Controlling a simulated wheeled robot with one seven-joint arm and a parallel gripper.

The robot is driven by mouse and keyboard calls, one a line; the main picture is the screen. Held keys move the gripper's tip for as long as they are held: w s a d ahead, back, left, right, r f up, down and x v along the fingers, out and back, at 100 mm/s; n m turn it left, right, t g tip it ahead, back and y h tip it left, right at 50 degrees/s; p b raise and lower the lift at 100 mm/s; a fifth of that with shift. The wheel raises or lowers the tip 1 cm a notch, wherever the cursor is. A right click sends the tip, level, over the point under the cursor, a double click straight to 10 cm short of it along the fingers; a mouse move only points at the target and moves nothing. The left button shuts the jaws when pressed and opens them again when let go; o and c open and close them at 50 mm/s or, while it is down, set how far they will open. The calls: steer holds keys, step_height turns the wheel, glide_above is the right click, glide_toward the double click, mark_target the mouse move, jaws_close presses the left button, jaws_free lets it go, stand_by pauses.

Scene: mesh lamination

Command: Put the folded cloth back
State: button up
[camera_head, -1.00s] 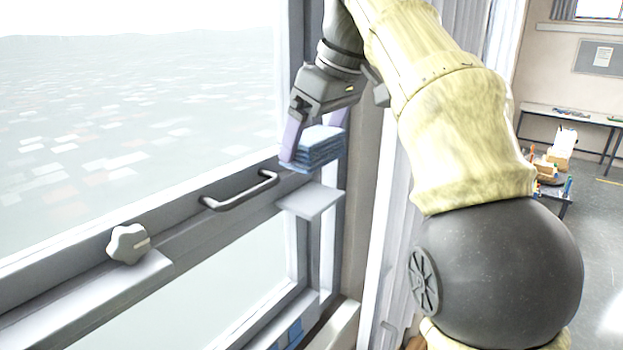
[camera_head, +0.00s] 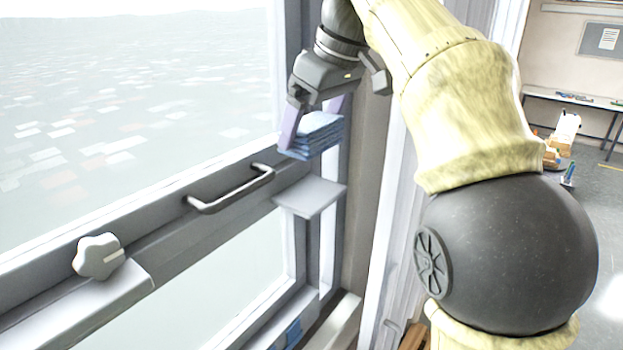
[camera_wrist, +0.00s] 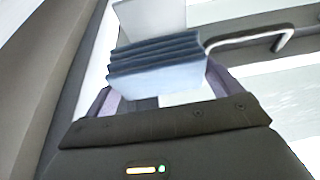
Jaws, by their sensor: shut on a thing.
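The folded cloth (camera_head: 318,135) is a blue stack of several layers. My gripper (camera_head: 312,130) is shut on it and holds it in front of the window frame, above a small light-grey shelf (camera_head: 311,197). A gap shows between the cloth and the shelf in the head view. In the wrist view the cloth (camera_wrist: 155,65) sits between the purple fingers, with its folded layers facing up the picture. The shelf (camera_wrist: 150,18) shows beyond it there. The far finger is partly hidden by the cloth.
A grey bar handle (camera_head: 232,189) on the window rail is just left of the shelf. A pale knob (camera_head: 98,257) sits farther left on the rail. A blue item (camera_head: 293,333) is low by the sill. A table (camera_head: 570,100) stands far right.

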mark_target(328, 133)
steer(key=shift+w+f, duration=0.1)
steer(key=shift+f, duration=2.2)
steer(key=shift+f, duration=0.1)
steer(key=shift+f, duration=1.8)
steer(key=o, duration=0.6)
steer(key=v, duration=1.2)
